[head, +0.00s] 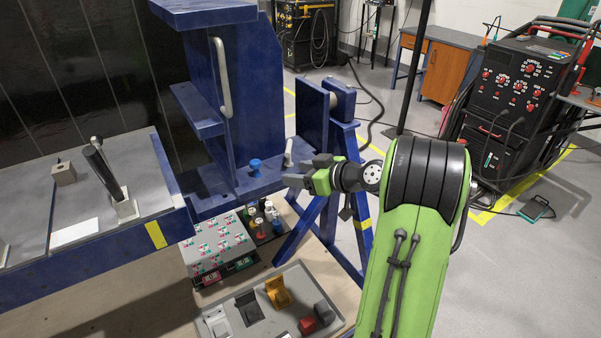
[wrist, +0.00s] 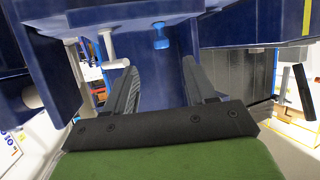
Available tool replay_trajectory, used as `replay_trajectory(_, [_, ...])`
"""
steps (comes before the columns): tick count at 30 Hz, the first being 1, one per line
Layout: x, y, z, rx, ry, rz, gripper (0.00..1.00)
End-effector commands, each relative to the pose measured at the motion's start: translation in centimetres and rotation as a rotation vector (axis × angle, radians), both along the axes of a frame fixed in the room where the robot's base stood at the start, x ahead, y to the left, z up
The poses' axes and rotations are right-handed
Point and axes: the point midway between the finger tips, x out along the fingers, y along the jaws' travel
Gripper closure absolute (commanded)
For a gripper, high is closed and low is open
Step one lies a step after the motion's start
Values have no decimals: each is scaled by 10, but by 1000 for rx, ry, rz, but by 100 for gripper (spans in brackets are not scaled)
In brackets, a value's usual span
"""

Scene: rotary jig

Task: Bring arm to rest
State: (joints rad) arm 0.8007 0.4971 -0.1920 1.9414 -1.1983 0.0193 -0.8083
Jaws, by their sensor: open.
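My green and black arm (head: 415,235) reaches up from the lower right in the head view and bends to the left. My gripper (head: 300,175) is at its end, in front of the blue jig frame (head: 245,100). In the wrist view my gripper (wrist: 158,90) has its two fingers well apart with nothing between them. A blue knob (head: 255,167) on the jig is a little left of the gripper in the head view. It also shows beyond the fingertips in the wrist view (wrist: 161,36), apart from them.
A control box (head: 215,245) with several buttons and a grey tray (head: 205,318) with small blocks lie below the gripper. A lever (head: 105,170) stands on the grey table at left. A blue diagonal strut (head: 300,228) is close under the arm. Open floor (head: 535,265) lies at right.

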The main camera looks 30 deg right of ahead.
Motion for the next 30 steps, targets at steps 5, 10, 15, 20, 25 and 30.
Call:
replay_trajectory(5, [0, 0, 0, 0, 0, 0, 45])
replay_trajectory(10, [0, 0, 0, 0, 0, -1, 45])
replay_trajectory(15, [-4, 35, 24, -26, 66, 37, 45])
replay_trajectory(20, [-52, 123, 76, -99, 300, 64, 45])
replay_trajectory(25, [-145, 177, 113, -159, 519, -45, 45])
replay_trajectory(30, [-237, 184, 129, -156, 644, -231, 45])
